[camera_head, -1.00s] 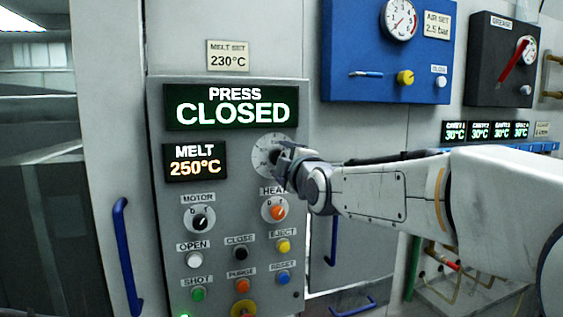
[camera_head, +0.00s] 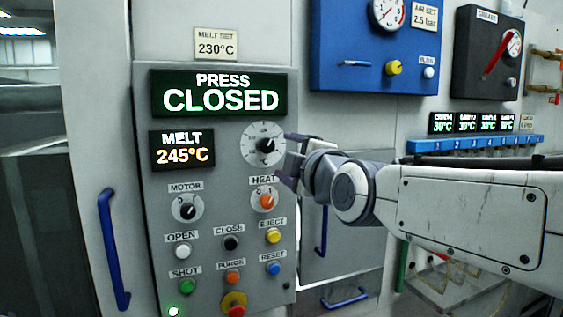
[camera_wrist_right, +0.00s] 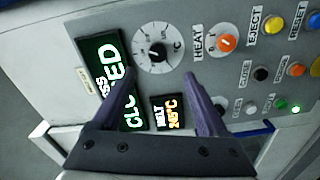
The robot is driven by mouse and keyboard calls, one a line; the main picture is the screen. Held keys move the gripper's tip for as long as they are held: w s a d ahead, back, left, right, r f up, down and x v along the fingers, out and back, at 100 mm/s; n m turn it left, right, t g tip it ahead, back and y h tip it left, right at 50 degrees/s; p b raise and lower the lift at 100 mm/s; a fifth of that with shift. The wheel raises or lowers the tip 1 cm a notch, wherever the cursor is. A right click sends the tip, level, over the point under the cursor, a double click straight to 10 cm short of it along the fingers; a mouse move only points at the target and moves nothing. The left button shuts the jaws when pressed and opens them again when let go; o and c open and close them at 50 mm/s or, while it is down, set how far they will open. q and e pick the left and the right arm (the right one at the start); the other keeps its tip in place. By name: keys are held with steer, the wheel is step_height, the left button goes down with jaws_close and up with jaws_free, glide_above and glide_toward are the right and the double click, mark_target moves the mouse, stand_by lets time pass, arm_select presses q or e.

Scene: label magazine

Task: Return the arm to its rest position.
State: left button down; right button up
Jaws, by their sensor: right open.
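My right gripper (camera_head: 286,160) is in front of the grey control panel (camera_head: 225,225), just right of the temperature dial (camera_head: 264,145). In the right wrist view its two dark fingers (camera_wrist_right: 157,88) are spread apart with nothing between them. The dial (camera_wrist_right: 158,50) shows beyond the fingertips, clear of them. My right arm (camera_head: 450,210) reaches in from the right. The melt display (camera_head: 182,150) reads 245°C and the press display (camera_head: 220,92) reads CLOSED. My left gripper is not in view.
The panel carries motor (camera_head: 187,207) and heat (camera_head: 265,199) knobs and several coloured buttons. A blue handle (camera_head: 113,248) stands out at the left. A blue gauge board (camera_head: 372,75) and a dark grease board (camera_head: 487,60) hang at the upper right.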

steer(key=s+a+f+m+g, duration=0.25)
steer(key=s+f+g, duration=0.25)
steer(key=f, duration=0.6)
steer(key=s+a+f+m+g, duration=0.25)
steer(key=s+f+g, duration=0.2)
steer(key=f, duration=0.65)
steer(key=s+d+f+m+g+h, duration=0.2)
steer(key=s+d+f+m+g, duration=0.1)
steer(key=s+f, duration=0.4)
steer(key=s+d+f+m+g+h, duration=0.2)
steer(key=s+f, duration=0.5)
steer(key=s, duration=0.6)
steer(key=d+m+g, duration=0.1)
steer(key=g, duration=0.1)
steer(key=shift+f+m+g+h, duration=0.25)
steer(key=shift+m+g+h, duration=0.05)
steer(key=shift+g, duration=0.05)
